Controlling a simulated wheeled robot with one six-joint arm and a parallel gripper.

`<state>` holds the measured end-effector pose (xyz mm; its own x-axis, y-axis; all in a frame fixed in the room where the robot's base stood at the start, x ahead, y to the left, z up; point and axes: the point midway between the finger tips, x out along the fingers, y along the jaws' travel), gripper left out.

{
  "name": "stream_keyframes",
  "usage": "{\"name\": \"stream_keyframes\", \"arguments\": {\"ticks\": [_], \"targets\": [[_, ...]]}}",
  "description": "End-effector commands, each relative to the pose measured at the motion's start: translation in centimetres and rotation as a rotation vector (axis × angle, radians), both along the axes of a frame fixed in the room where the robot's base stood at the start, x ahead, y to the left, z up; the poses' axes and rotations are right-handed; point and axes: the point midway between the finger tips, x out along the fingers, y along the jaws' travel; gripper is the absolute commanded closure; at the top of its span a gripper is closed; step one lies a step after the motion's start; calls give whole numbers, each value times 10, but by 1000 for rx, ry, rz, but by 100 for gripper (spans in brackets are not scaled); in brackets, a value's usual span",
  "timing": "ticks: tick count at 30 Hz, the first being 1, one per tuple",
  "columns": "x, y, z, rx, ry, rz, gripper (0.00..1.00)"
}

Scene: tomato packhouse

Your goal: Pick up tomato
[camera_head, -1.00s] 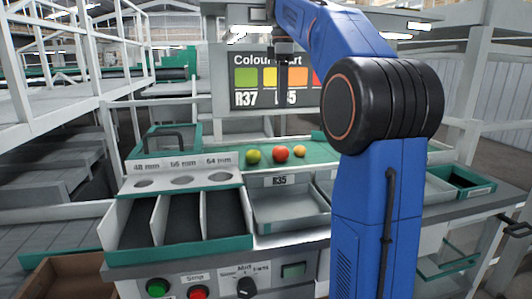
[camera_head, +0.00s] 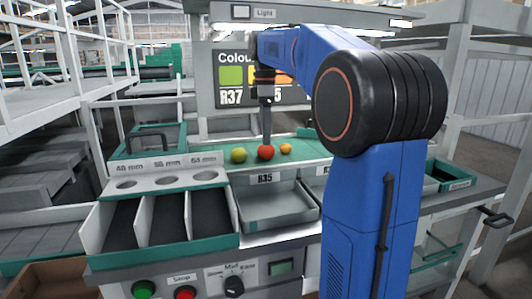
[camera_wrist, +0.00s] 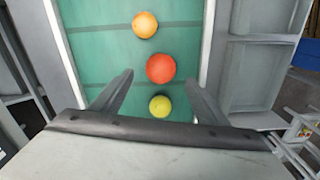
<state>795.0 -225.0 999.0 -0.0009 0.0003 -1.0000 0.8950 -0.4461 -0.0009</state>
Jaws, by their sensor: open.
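Three tomatoes lie in a row on the green belt (camera_head: 218,154). In the head view they are a yellow-green tomato (camera_head: 239,155), a red tomato (camera_head: 266,152) and a smaller orange tomato (camera_head: 286,149). In the wrist view the orange tomato (camera_wrist: 145,25) is at the top, the red tomato (camera_wrist: 161,68) in the middle and the yellow-green tomato (camera_wrist: 160,105) nearest my gripper. My gripper (camera_wrist: 158,82) is open and empty, pointing down over the belt. In the head view my gripper (camera_head: 266,136) is close to the red tomato; contact cannot be told.
A sizing plate (camera_head: 165,182) with round holes and black-lined chutes stands front left. A grey tray (camera_head: 278,222) marked R35 lies in front of the belt. A colour chart board (camera_head: 232,97) stands behind. Belt side rails (camera_wrist: 207,50) border the tomatoes.

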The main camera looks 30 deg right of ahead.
Motion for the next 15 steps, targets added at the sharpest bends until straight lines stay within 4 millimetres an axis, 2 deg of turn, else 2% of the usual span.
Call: {"name": "stream_keyframes", "arguments": {"ticks": [10, 15], "targets": [[-2, -2, -39, 0, 0, 0, 32], [-2, -2, -51, 0, -1, 0, 32]]}}
